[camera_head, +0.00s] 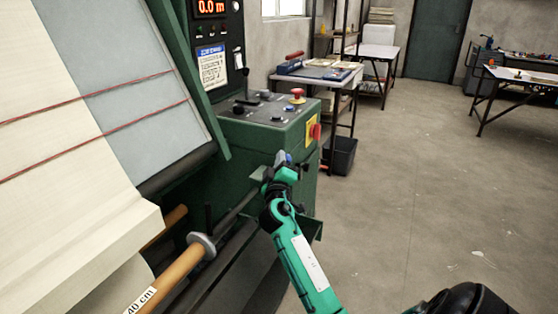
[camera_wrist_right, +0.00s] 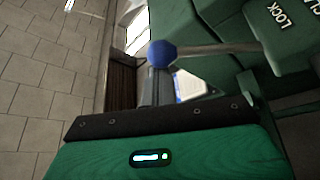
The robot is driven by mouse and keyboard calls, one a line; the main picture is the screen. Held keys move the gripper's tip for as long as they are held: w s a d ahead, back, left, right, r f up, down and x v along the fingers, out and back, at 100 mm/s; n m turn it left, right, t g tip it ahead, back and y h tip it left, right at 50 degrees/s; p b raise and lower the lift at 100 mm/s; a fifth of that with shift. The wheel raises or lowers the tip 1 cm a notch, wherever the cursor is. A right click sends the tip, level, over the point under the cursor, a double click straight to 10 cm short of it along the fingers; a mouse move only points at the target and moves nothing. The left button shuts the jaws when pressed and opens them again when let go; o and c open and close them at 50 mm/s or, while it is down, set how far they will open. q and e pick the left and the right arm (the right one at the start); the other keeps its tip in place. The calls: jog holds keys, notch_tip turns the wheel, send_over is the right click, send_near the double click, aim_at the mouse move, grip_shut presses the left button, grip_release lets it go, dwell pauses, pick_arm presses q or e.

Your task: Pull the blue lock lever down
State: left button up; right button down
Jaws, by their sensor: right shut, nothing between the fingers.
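The lock lever is a thin metal rod (camera_wrist_right: 215,48) with a round blue knob (camera_wrist_right: 162,53) at its end in the right wrist view. The rod runs right towards a green housing (camera_wrist_right: 235,25) with a plate marked "LOCK" (camera_wrist_right: 281,14). My right gripper (camera_head: 280,162) is at the side of the green machine in the head view, below its control panel. Its shut, empty fingers (camera_wrist_right: 160,80) point at the knob in the wrist view. The knob overlaps their tips; I cannot tell whether they touch. In the head view the lever is mostly hidden by my gripper. My left gripper is out of view.
The green control cabinet (camera_head: 262,135) carries a red mushroom button (camera_head: 297,94) and a red switch (camera_head: 315,132). Left are the cloth (camera_head: 50,150) and a wooden roller (camera_head: 170,280) with a grey disc. A dark bin (camera_head: 340,154) stands behind. The floor (camera_head: 420,190) right is clear.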

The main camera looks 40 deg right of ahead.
jog(key=shift+f, duration=0.15)
